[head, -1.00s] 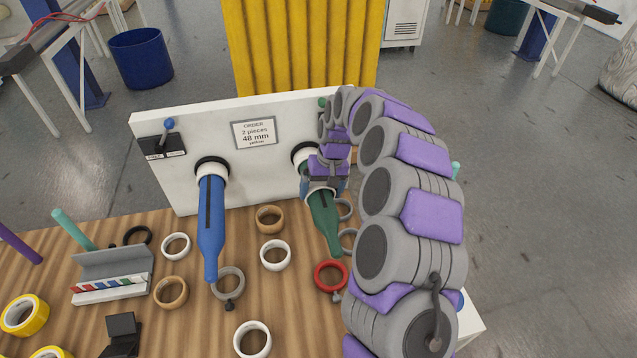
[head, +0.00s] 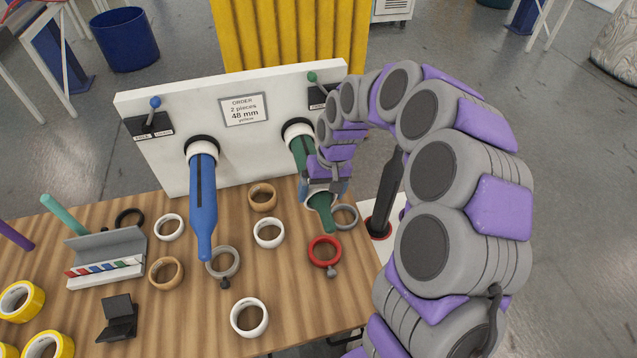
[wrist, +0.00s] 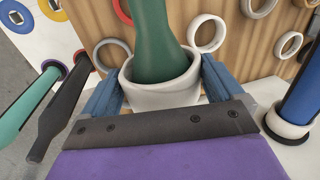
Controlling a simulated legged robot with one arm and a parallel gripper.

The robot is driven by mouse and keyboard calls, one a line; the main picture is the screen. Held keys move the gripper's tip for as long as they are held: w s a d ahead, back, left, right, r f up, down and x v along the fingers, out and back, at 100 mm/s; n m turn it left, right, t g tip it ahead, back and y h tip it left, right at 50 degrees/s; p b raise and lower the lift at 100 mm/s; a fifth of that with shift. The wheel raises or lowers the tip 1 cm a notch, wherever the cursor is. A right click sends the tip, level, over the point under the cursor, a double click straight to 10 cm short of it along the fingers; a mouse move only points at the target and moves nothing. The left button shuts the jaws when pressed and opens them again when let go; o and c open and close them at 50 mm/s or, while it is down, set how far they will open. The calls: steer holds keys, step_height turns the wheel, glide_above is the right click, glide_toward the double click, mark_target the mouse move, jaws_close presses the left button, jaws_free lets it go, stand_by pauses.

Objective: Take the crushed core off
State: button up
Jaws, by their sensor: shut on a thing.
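The green tapered shaft (head: 303,157) sticks out from the right side of the white panel and also shows in the wrist view (wrist: 154,28). A white core (head: 318,199) is around it, near its narrow end, which pokes out beyond the core. In the wrist view the core (wrist: 163,95) looks a little out of round. My gripper (head: 326,187) is shut on this core, with a blue finger on each side in the wrist view (wrist: 160,86). Part of the shaft is hidden behind my gripper.
A blue shaft (head: 204,205) stands out to the left. Loose rings lie on the wooden table below, including a red one (head: 324,251) and a white one (head: 269,232). A dark shaft (head: 388,192) stands to the right, close beside my arm.

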steer(key=s+d+b, duration=0.1)
steer(key=s+d, duration=0.2)
steer(key=s, duration=1.3)
steer(key=shift+s+d, duration=0.2)
steer(key=shift+s, duration=0.2)
steer(key=shift+s, duration=0.1)
stand_by(0.3)
